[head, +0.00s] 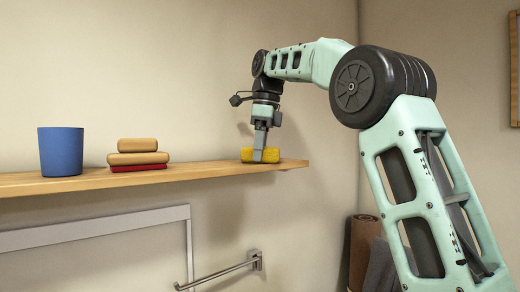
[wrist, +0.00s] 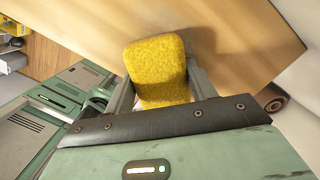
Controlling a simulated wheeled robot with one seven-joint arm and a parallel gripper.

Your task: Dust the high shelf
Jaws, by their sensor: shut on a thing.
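My gripper (head: 260,154) is shut on a yellow sponge (head: 248,155) near the right end of the wooden shelf (head: 215,168). The sponge looks to be resting on the shelf top. In the wrist view the yellow sponge (wrist: 157,68) sits between the two grey fingers of my gripper (wrist: 160,88), over the shelf's wooden surface (wrist: 100,25). My arm reaches in from the right and down onto the shelf. The sponge's underside is hidden.
A blue cup (head: 61,152) stands on the shelf's left part, beside a stack of tan and red blocks (head: 138,154). The shelf is bare between stack and sponge. Below are a grey frame (head: 100,228) and a metal wall bar (head: 220,274). Rolled items (head: 364,250) stand lower right.

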